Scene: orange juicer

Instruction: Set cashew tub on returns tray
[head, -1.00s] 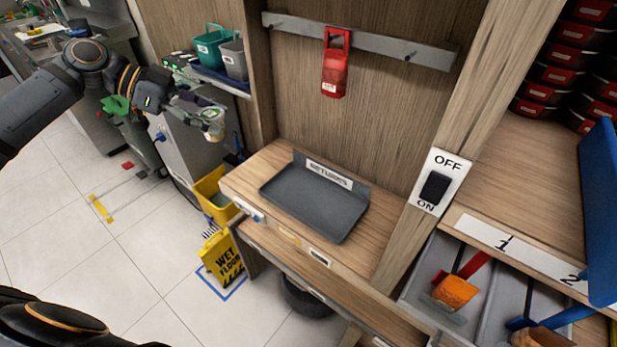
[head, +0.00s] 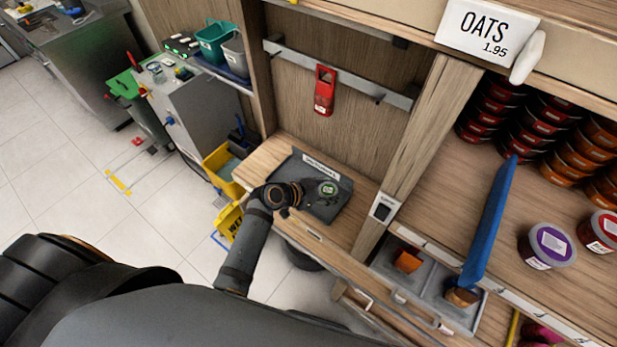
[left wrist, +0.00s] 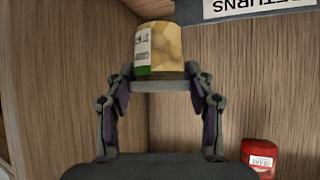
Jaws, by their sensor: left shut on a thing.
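The cashew tub (head: 328,188), with a green and white lid, shows over the grey returns tray (head: 325,213) in the head view. In the left wrist view the tub (left wrist: 168,46) shows clear sides, pale nuts and a white and green label. My left gripper (head: 311,195) is shut on the tub, with a finger on each side of it. I cannot tell whether the tub touches the tray. The returns sign (head: 321,166) stands at the tray's back, and it shows upside down in the left wrist view (left wrist: 245,10). My right gripper is not in view.
A wooden post (head: 415,150) and wall panel bound the tray's shelf. A red holder (head: 324,90) hangs on the rail behind. A blue divider (head: 488,225), a purple-lidded tub (head: 547,246) and stacked tubs are at right. Yellow bucket (head: 222,168) at left.

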